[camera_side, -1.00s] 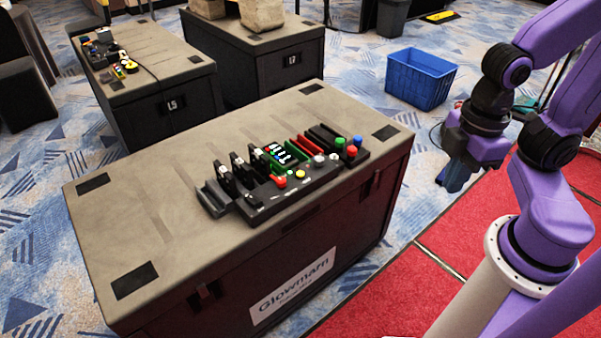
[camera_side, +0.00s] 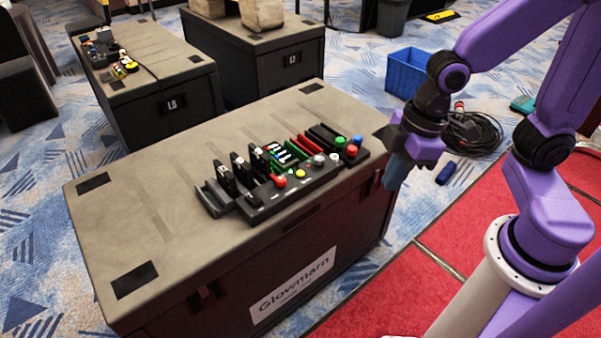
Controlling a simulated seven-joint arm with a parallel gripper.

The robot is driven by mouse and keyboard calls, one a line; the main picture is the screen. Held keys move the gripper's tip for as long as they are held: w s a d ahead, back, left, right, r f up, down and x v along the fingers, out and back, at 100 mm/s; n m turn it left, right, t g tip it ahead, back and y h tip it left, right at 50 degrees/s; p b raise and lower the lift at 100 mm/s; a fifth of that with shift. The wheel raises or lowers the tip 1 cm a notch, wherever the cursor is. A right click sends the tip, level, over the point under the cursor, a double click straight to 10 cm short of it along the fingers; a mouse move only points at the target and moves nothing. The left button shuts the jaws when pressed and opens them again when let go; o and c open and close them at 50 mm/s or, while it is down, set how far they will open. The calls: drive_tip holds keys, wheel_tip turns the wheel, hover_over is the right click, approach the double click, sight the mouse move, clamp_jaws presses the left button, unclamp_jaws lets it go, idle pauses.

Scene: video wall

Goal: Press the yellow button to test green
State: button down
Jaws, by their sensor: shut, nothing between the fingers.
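The yellow button (camera_side: 302,173) sits on the front strip of a black control panel (camera_side: 262,212) on the near case. A red button (camera_side: 281,182) is to its left, and pale grey or white knobs (camera_side: 319,160) are to its right. A small green mark (camera_side: 291,171) shows on the panel near the yellow button. Green (camera_side: 340,142), blue (camera_side: 357,140) and red (camera_side: 352,151) buttons stand at the panel's right end. My gripper (camera_side: 393,178) is shut and empty, pointing down just off the case's right edge, apart from the panel and right of the yellow button.
The panel's upright black, green and red modules (camera_side: 240,170) stand behind the buttons. The case top (camera_side: 130,220) is clear on the left. A blue crate (camera_side: 406,74), a coiled cable (camera_side: 475,133) and a second case (camera_side: 160,75) are farther back.

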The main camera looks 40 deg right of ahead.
drive_tip(key=w+a+f+t+y, duration=0.1)
drive_tip(key=w+a+f+t, duration=0.15)
drive_tip(key=w, duration=0.75)
drive_tip(key=m+t+h, duration=0.1)
drive_tip(key=t, duration=0.4)
hover_over(303, 174)
wheel_tip(303, 174, down, 12)
drive_tip(key=shift+r, duration=0.2)
drive_tip(key=shift+a, duration=0.1)
drive_tip(key=shift+f, duration=4.4)
drive_tip(key=shift+f, duration=0.1)
drive_tip(key=shift+f, duration=0.3)
